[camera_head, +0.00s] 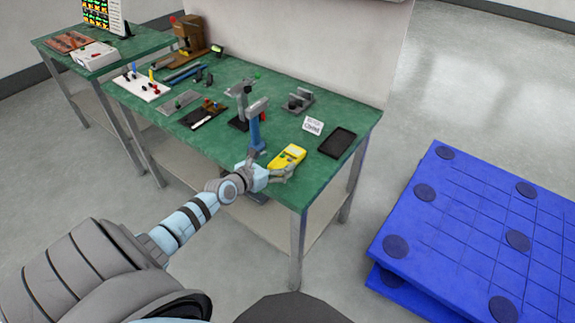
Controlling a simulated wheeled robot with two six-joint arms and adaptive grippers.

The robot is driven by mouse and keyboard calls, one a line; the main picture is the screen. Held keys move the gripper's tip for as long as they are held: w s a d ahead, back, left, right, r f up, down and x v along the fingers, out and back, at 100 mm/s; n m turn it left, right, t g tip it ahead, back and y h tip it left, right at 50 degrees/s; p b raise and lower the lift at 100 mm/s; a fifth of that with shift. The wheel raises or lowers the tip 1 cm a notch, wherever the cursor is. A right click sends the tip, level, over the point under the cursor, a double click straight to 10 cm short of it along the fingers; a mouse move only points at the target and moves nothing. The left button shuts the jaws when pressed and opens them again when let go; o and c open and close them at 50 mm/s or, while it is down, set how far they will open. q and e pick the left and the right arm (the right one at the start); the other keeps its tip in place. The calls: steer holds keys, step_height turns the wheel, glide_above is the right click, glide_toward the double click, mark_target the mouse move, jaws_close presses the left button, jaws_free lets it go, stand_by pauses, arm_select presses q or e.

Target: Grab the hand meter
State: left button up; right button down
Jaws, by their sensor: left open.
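The hand meter (287,157) is a yellow device with a small dark screen. It lies near the front edge of the green table, towards the right end. My left gripper (277,169) is at the table's front edge, open, with its fingers close beside the meter's near end. I cannot tell whether the fingers touch the meter. My right gripper is not in view.
Behind the meter stands a grey and blue stand (255,130). A black tray (337,142) and a small white sign (312,125) are to its right. Blue pallets (470,215) lie on the floor at right. The green table (330,100) has some bare surface.

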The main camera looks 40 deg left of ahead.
mark_target(291, 154)
arm_select(q)
steer(key=b+x, duration=0.2)
steer(key=x, duration=0.1)
steer(key=shift+w, duration=0.5)
steer(key=shift+r, duration=0.1)
steer(key=shift+c, duration=0.2)
steer(key=shift+s+r, duration=0.1)
steer(key=c, duration=1.3)
steer(key=shift+c, duration=0.2)
